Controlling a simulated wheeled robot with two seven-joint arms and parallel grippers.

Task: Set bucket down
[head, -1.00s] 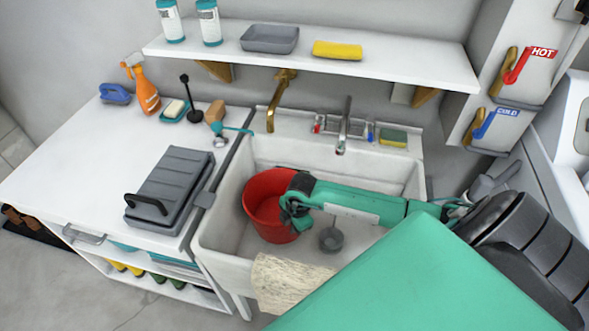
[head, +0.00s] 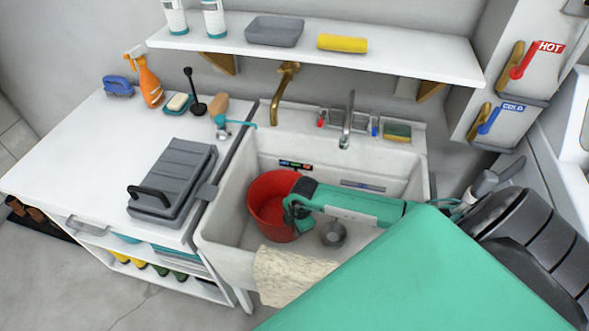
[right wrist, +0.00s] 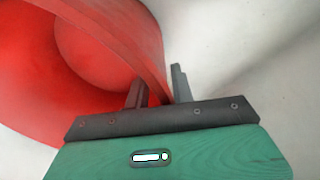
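The red bucket (head: 268,212) is inside the white sink (head: 225,262), towards its left side. Its mouth faces up. I cannot tell whether its base touches the sink floor. My right gripper (head: 292,212) is at the bucket's right rim. In the right wrist view, the bucket (right wrist: 60,85) fills the upper left. There my right gripper's fingers (right wrist: 158,92) straddle the bucket wall, one inside and one outside, with the wall filling the space between them. My left gripper is not in view.
A drain piece (head: 333,233) is right of the bucket. A cream cloth (head: 288,275) hangs over the sink's front rim. The faucet (head: 346,125) and brass tap (head: 282,90) stand behind. The counter (head: 90,160) at left holds a grey case (head: 172,175).

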